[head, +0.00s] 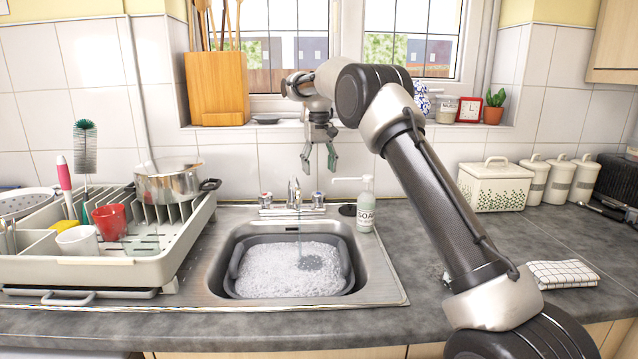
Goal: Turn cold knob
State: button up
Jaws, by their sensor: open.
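The tap (294,194) stands at the back rim of the steel sink, with a small knob on each side. The left knob (266,201) has a reddish top. The right knob (318,199) looks bluish, which suggests the cold one, but the marking is too small to be sure. My gripper (319,164) points down with its fingers apart and empty. In the picture it is just above the right knob, with a visible gap. A thin stream of water (299,236) appears to fall from the tap into the basin.
A grey tub (344,262) of foamy water sits in the sink (393,290). A soap bottle (365,206) stands close right of the tap. A dish rack (120,270) with a pot (168,183) is at left. A folded cloth (562,274) lies on the right counter.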

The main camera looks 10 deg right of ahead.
jog(key=shift+r, duration=1.45)
jog(key=shift+r, duration=0.1)
jog(key=s+d+r+t, duration=0.1)
jog(key=s+d+r, duration=0.25)
jog(key=s, duration=0.35)
jog(key=s+d+r, duration=0.2)
jog(key=s+r, duration=0.3)
jog(key=s, duration=0.3)
jog(key=s+d+r+t, duration=0.1)
jog(key=s+d+r, duration=0.25)
jog(key=s, duration=0.35)
jog(key=s+d+f+t, duration=0.1)
jog(key=s+f, duration=0.1)
jog(key=s, duration=1.3)
jog(key=shift+d+m, duration=0.3)
jog(key=shift+d, duration=0.05)
jog(key=shift+o, duration=1.2)
jog(key=s+f, duration=0.4)
jog(key=s, duration=0.3)
jog(key=s+d+f+t, duration=0.1)
jog(key=s+f, duration=0.4)
jog(key=s, duration=0.1)
jog(key=shift+s+d, duration=0.3)
jog(key=shift+s, duration=0.05)
jog(key=shift+o, duration=1)
jog(key=shift+s+f, duration=0.15)
jog(key=shift+s, duration=0.05)
